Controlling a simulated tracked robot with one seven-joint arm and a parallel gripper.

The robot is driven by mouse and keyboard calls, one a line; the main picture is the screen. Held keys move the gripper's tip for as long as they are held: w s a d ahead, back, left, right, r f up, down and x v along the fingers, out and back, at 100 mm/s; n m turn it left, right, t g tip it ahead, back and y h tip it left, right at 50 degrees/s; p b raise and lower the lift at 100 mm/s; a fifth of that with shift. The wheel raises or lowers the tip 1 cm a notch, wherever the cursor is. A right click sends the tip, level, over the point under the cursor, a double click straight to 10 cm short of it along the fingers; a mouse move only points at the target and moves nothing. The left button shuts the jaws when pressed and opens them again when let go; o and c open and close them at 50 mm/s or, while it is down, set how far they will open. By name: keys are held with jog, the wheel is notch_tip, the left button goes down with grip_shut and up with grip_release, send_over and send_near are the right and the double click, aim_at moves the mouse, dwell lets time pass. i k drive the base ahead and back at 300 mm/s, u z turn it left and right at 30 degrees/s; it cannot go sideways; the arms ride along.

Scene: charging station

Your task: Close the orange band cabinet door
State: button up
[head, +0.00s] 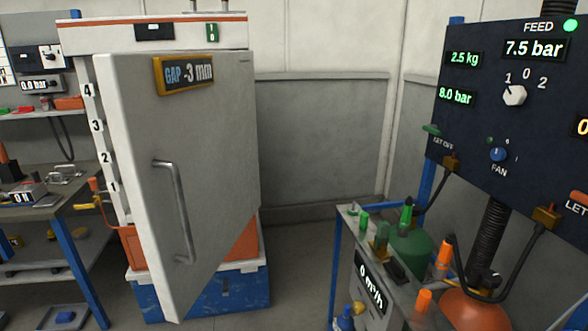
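The cabinet with the orange band (185,20) along its top stands at the left in the head view. Its pale grey door (215,130) stands ajar, with the handle side swung out towards me and the right side close to the cabinet. A vertical metal bar handle (180,210) is on the door's left part. A yellow-framed display (184,75) near the door's top reads "GAP -3 mm". The door hides the cabinet's inside. My gripper is not in view.
A workbench (45,208) with small devices stands left of the cabinet. A dark control panel (510,110) is at the right, with a blue-legged cart (337,260) below it. Bare floor (300,280) lies between cabinet and cart.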

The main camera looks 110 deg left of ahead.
aim_at(187, 160)
jog(key=z, duration=1.15)
jog(key=i, duration=0.1)
jog(key=u, duration=3.4)
jog(key=i, duration=0.15)
jog(key=u, duration=2.15)
jog(key=i, duration=1)
jog(key=z, duration=0.45)
